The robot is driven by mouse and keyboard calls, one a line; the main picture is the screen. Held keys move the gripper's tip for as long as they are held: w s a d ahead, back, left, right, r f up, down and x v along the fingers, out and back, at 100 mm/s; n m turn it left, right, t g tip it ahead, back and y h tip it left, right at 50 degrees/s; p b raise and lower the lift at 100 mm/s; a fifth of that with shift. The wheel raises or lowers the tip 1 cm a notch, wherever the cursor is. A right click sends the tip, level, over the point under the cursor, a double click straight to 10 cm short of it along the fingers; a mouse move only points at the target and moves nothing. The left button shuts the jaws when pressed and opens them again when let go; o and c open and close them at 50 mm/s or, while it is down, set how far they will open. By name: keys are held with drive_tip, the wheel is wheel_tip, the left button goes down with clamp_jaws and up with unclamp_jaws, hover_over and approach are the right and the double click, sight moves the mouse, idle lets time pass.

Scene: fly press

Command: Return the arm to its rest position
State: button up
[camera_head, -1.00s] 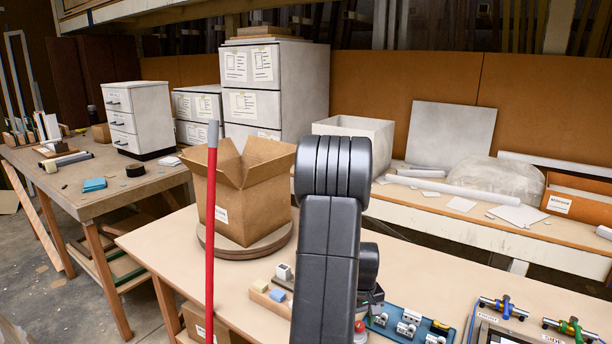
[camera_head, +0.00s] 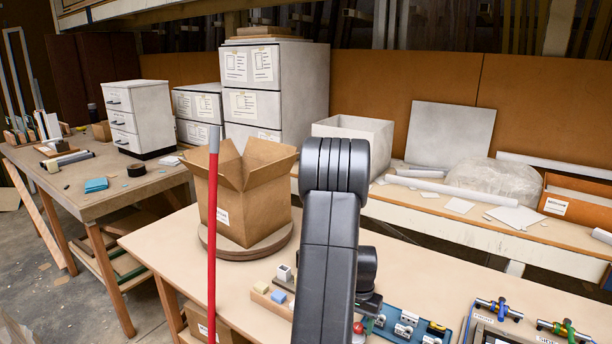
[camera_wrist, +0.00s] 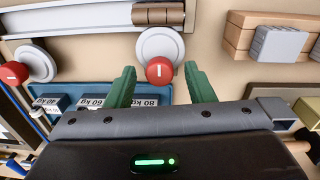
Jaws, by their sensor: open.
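My arm stands upright in the middle of the head view, and its dark links hide part of the table behind it. My gripper (camera_wrist: 162,88) shows in the wrist view with two green fingers spread apart and nothing held between them. A red knob (camera_wrist: 160,70) on a round white base shows just beyond and between the fingertips; I cannot tell how far below them it lies. In the head view the red knob (camera_head: 358,328) is low beside my arm. The gripper's fingers are hidden in the head view.
A blue tray (camera_head: 380,325) with labelled weights lies right of my arm. An open cardboard box (camera_head: 240,200) sits on a round turntable (camera_head: 250,250). A red pole (camera_head: 212,240) stands at the left front. A second red knob (camera_wrist: 14,73) is at left in the wrist view.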

drive_tip(key=shift+m+p, duration=0.5)
drive_tip(key=shift+m, duration=0.7)
